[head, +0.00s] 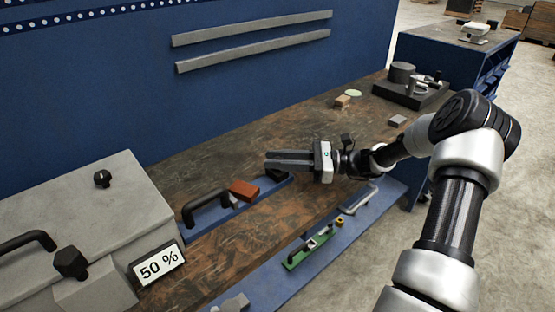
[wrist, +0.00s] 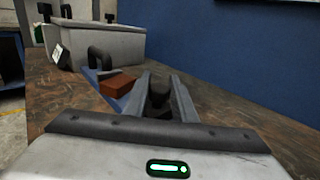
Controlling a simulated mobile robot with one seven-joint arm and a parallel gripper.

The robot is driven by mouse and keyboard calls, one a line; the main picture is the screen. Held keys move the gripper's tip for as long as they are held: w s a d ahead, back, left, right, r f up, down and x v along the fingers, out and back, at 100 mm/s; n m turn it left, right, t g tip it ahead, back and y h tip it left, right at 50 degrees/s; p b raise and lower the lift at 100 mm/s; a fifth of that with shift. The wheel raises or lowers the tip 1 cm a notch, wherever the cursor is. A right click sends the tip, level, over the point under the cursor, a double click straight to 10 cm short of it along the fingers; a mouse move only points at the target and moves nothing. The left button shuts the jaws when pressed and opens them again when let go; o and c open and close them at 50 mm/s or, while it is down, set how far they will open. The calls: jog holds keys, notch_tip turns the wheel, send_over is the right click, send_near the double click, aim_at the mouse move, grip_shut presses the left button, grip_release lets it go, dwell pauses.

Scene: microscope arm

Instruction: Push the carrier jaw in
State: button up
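A blue slide base (head: 272,188) lies on the bench, with a black arched handle (head: 205,207), a small grey block (head: 234,200) and a red-brown block (head: 244,190) on it. I cannot tell for sure which part is the carrier jaw. The red-brown block also shows in the wrist view (wrist: 119,83), left of my fingers. My gripper (head: 267,160) is up and right of that block in the head view, its fingers pointing left. In the wrist view the two fingers (wrist: 160,76) stand apart. A dark shape shows between them; I cannot tell what it is.
A grey case (head: 75,215) with black knobs and a "50 %" sign (head: 158,265) stands at the left. A blue shelf (head: 300,275) holding a green piece (head: 308,250) runs along the front. A dark fixture (head: 410,88) stands at the far right.

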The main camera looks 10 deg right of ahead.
grip_shut()
jog(key=s+a+p, duration=0.1)
jog(key=a+p, duration=0.1)
jog(key=a, duration=0.1)
jog(key=s+a+p, duration=0.1)
jog(key=shift+s+a+r, duration=0.1)
jog(key=shift+s+a, duration=0.2)
jog(key=shift+a, duration=0.1)
jog(key=shift+s+a, duration=0.15)
jog(key=shift+a, duration=0.05)
jog(key=o, duration=0.8)
grip_release()
jog(key=shift+d, duration=0.1)
jog(key=p+v, duration=0.1)
jog(key=v, duration=1.6)
jog(key=shift+d, duration=0.15)
